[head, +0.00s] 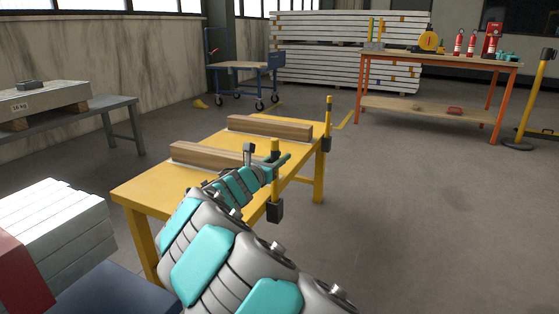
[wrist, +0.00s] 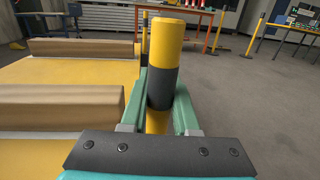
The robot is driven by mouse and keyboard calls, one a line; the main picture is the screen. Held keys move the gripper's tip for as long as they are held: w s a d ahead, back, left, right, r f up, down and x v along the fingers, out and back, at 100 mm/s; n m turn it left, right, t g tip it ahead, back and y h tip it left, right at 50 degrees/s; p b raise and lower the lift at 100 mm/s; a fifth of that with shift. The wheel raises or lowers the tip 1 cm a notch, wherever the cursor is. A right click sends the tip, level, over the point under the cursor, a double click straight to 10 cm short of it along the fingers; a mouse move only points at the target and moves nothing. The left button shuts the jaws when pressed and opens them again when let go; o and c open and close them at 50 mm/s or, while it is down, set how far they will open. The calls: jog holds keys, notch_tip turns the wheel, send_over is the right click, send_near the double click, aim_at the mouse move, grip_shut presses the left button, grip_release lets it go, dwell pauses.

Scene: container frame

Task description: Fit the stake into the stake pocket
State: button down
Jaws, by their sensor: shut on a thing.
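The stake (wrist: 160,88) is a yellow post with a black band. My gripper (wrist: 160,112) is shut on it, with a green finger on each side. In the head view the stake (head: 273,190) stands about upright beside the yellow table's long edge. The stake pocket (head: 274,212) is a dark block on that side of the table. The stake's lower end meets the pocket's top in the head view. I cannot tell whether it is inside. My gripper (head: 277,166) is above the pocket, at about table height. The pocket is hidden in the wrist view.
The yellow table (head: 140,192) carries two wooden beams (head: 270,127). Another stake (head: 329,108) stands in a dark pocket (head: 325,145) at the far corner. An orange workbench (head: 440,66) stands behind.

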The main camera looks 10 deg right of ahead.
jog(key=c, duration=0.7)
grip_release()
jog(key=shift+o, duration=0.2)
jog(key=shift+s+a, duration=0.25)
jog(key=shift+a, duration=0.05)
jog(key=p+v, duration=0.1)
jog(key=v, duration=1)
jog(key=shift+s, duration=0.1)
